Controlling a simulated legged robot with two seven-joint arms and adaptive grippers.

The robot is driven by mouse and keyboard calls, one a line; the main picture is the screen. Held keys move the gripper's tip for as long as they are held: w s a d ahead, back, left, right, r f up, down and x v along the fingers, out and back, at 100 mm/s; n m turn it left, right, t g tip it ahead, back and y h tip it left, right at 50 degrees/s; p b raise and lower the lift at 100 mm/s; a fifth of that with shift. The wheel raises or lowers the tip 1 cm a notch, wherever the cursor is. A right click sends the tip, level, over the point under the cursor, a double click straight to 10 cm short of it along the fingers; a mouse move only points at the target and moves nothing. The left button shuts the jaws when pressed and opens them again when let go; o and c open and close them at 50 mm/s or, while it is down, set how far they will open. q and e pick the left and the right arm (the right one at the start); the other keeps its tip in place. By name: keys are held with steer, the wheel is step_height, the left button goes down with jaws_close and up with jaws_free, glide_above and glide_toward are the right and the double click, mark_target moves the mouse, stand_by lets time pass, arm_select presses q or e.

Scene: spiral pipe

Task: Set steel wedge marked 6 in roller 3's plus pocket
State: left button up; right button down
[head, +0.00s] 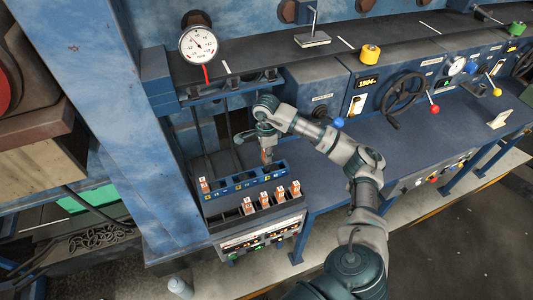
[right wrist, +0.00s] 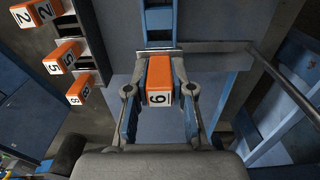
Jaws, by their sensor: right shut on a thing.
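My right gripper (head: 266,152) is shut on an orange-faced wedge, and hangs above the blue pocket strip (head: 238,184). In the right wrist view the wedge (right wrist: 160,78) sits between both fingers (right wrist: 160,100), with its 6 on a white label. The blue strip has yellow marks and dark pockets; which pocket belongs to roller 3 is too small to tell. One orange wedge (head: 204,186) stands at the strip's left end. The held wedge is apart from the strip in the head view. My left gripper is not in view.
Several orange wedges (head: 280,195) stand in a row on the front rack; wedges marked 2 (right wrist: 37,12), 5 (right wrist: 62,57) and 8 (right wrist: 80,88) show in the right wrist view. A dial gauge (head: 198,44) is behind. A handwheel (head: 404,94) and knobs lie to the right.

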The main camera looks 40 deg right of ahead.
steer(key=shift+f+b, duration=1.9)
steer(key=shift+f, duration=0.8)
steer(key=c, duration=0.9)
jaws_free()
steer(key=shift+r, duration=0.35)
step_height(320, 180, up, 11)
steer(key=shift+r, duration=0.1)
